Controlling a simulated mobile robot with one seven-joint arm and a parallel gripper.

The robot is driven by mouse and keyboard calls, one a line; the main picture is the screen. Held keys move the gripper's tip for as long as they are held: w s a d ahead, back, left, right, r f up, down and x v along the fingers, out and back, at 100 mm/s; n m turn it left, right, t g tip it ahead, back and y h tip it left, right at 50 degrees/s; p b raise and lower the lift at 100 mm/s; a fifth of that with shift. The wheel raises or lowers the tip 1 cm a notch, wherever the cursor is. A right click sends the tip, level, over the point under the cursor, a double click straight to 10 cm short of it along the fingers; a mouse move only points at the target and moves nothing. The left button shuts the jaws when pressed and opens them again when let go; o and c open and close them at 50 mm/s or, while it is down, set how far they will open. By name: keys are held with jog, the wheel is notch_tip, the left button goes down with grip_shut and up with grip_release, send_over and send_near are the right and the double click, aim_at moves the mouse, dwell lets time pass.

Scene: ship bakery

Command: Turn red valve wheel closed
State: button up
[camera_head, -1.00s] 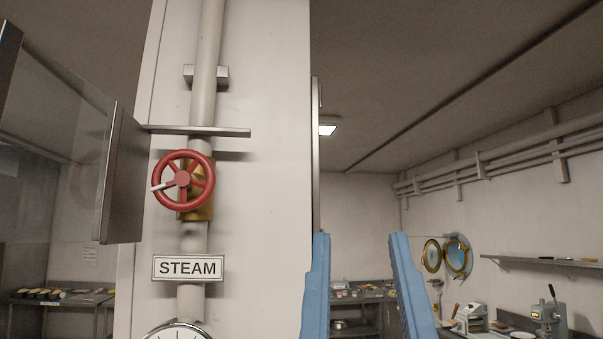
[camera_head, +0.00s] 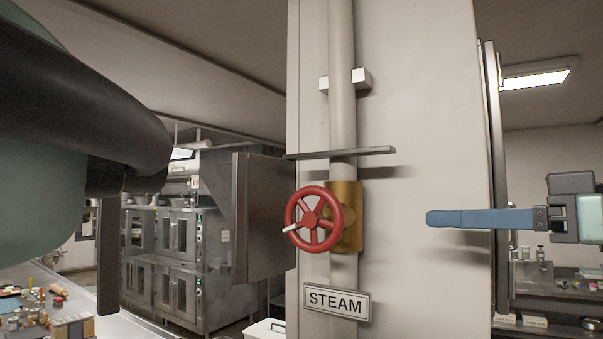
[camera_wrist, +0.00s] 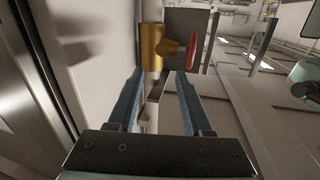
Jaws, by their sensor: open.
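The red valve wheel (camera_head: 310,219) sits on a brass valve body (camera_head: 347,230) on a vertical white pipe. A white-tipped handle sticks out at its lower left. My gripper (camera_head: 430,217) is right of the wheel in the head view, seen side-on with its blue fingers pointing left at about wheel height. A clear gap separates it from the wheel. In the wrist view, the blue fingers (camera_wrist: 160,75) are apart with nothing gripped. The brass body (camera_wrist: 151,45) and the wheel (camera_wrist: 193,50), seen nearly edge-on, lie beyond the fingertips.
A STEAM sign (camera_head: 336,302) is below the wheel, and a thin metal shelf (camera_head: 345,152) juts out above it. A grey metal cabinet (camera_head: 262,215) stands left of the wheel. Ovens (camera_head: 185,260) stand farther back. The white wall panel (camera_head: 430,110) behind is bare.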

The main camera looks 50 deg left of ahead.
aim_at(332, 194)
jog(key=s+a+r+n+g+p, duration=0.1)
jog(key=s+a+p, duration=0.1)
jog(key=a, duration=0.2)
jog(key=s+a+r+n+g+p, duration=0.1)
jog(key=s+a+p, duration=0.1)
jog(key=a, duration=0.2)
jog(key=s+a+r+n+g+p, duration=0.1)
jog(key=s+a+p, duration=0.1)
jog(key=a, duration=0.2)
jog(key=shift+s+a+r+g, duration=0.1)
jog(key=shift+s+a+g, duration=0.1)
jog(key=shift+s+g, duration=0.15)
jog(key=shift+s+a+f+p, duration=0.1)
jog(key=shift+a+f+p, duration=0.15)
jog(key=shift+a, duration=0.5)
jog(key=shift+c, duration=0.2)
grip_shut()
